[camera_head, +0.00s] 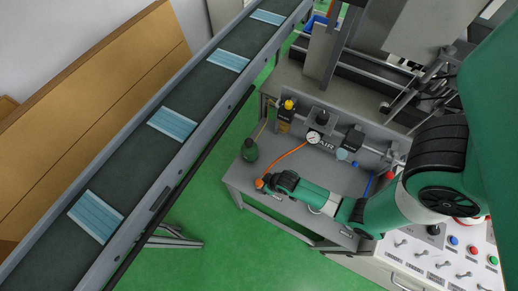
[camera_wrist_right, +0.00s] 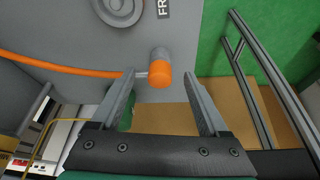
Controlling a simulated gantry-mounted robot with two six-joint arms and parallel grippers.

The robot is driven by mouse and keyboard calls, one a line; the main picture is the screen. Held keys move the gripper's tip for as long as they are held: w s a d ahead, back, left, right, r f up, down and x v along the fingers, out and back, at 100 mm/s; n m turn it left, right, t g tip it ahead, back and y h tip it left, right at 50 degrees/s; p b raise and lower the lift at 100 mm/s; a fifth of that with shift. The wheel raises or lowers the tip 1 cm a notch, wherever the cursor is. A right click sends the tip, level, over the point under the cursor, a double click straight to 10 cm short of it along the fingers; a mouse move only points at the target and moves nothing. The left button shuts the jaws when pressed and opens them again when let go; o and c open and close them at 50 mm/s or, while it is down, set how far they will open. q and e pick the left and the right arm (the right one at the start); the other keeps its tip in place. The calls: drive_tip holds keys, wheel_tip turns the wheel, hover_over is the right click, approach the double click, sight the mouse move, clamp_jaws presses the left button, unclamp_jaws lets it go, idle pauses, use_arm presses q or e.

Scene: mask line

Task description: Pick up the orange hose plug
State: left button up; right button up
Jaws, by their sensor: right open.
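The orange hose plug (camera_head: 259,183) is at the near left corner of the grey bench, at the end of a thin orange hose (camera_head: 290,153). In the right wrist view the plug (camera_wrist_right: 160,76) is a short orange cylinder with a grey cylindrical part above it. My right gripper (camera_head: 267,182) is right beside the plug in the head view. In the wrist view its two fingers (camera_wrist_right: 159,77) are apart, with the plug between their tips in the picture and a gap on each side. Whether a finger touches the hose is unclear. My left gripper is not in view.
The grey bench (camera_head: 240,179) carries a dark green bottle (camera_head: 249,150) close to the plug. A pressure gauge (camera_head: 313,137) and pneumatic fittings stand behind. A conveyor (camera_head: 150,200) with several blue masks runs along the left. Green floor lies between conveyor and bench.

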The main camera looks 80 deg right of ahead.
sight(261, 184)
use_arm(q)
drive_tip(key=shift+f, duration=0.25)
use_arm(e)
drive_tip(key=shift+w+f, duration=0.15)
drive_tip(key=shift+f, duration=0.15)
drive_tip(key=b+x, duration=0.4)
drive_tip(key=x, duration=0.1)
drive_tip(key=shift+w+d, duration=0.15)
drive_tip(key=shift+w, duration=0.1)
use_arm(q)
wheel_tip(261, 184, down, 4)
use_arm(e)
drive_tip(key=shift+r, duration=0.15)
clamp_jaws()
